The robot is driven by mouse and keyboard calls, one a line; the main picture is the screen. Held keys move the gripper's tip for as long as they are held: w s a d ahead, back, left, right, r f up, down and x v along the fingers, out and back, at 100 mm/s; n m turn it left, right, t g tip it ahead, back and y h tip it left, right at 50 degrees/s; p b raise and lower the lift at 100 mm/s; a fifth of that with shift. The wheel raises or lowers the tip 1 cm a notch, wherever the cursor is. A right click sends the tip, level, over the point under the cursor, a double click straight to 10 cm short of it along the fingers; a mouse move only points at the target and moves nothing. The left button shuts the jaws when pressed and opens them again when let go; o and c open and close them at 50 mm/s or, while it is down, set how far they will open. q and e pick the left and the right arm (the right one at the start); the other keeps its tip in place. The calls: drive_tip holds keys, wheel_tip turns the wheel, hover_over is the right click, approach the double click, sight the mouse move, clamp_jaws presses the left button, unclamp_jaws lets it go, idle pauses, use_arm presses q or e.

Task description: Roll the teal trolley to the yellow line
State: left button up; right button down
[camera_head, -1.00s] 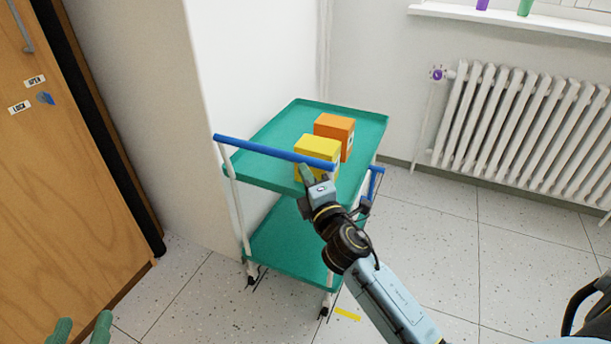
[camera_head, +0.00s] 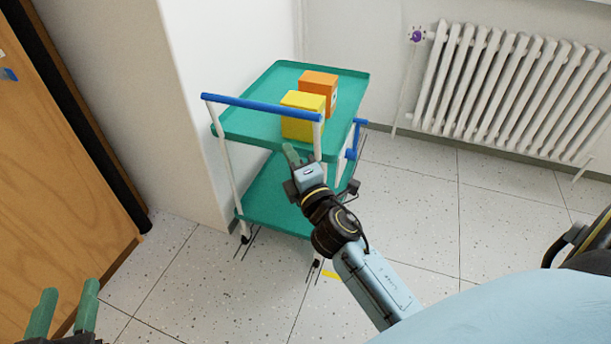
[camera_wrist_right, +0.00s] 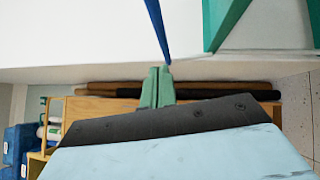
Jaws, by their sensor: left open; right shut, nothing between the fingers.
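The teal trolley (camera_head: 244,127) stands near the white wall, with white posts and a lower shelf (camera_head: 272,200). Its blue push handle (camera_head: 255,107) faces me and also shows in the right wrist view (camera_wrist_right: 157,26). A short yellow strip (camera_head: 331,275) lies on the floor beside the near right wheel; my arm hides the floor around it. My right gripper (camera_head: 292,155) is shut and empty, below the handle's right end in the head view. Its fingertips (camera_wrist_right: 159,86) appear close to the bar; contact is unclear. My left gripper (camera_head: 65,312) is open and empty at bottom left.
A yellow box (camera_head: 301,127) and an orange box (camera_head: 319,82) stand on the top tray. A wooden cabinet (camera_head: 55,190) is at left, a white wall (camera_head: 225,60) beside the trolley, and a radiator (camera_head: 505,90) at back right.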

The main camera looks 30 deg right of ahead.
drive_tip(key=s+f, duration=0.1)
drive_tip(key=s, duration=0.5)
drive_tip(key=w+d+f+m+g+b, duration=0.1)
drive_tip(key=d+f+m, duration=0.2)
drive_tip(key=d+m, duration=0.5)
drive_tip(key=w+d+f+m+g+b, duration=0.15)
drive_tip(key=d+m, duration=0.35)
drive_tip(key=m, duration=0.7)
drive_tip(key=w+d+r+m+t+y, duration=0.15)
drive_tip(key=d+r+m+y, duration=0.35)
drive_tip(key=m, duration=0.8)
drive_tip(key=w+a+b, duration=0.1)
drive_tip(key=w+b, duration=0.1)
drive_tip(key=w, duration=0.7)
use_arm(q)
wheel_tip(320, 180, up, 10)
drive_tip(key=s+t+h, duration=0.2)
drive_tip(key=s+t, duration=0.1)
drive_tip(key=t, duration=0.5)
drive_tip(key=shift+d+f+h+p, duration=0.15)
drive_tip(key=shift+d+h+p, duration=0.15)
drive_tip(key=shift+d, duration=0.05)
use_arm(e)
drive_tip(key=shift+s+a, duration=0.25)
drive_tip(key=shift+a, duration=0.4)
drive_tip(key=shift+s+a, duration=0.2)
drive_tip(key=shift+a, duration=0.4)
drive_tip(key=shift+s+a, duration=0.25)
drive_tip(key=shift+a, duration=0.4)
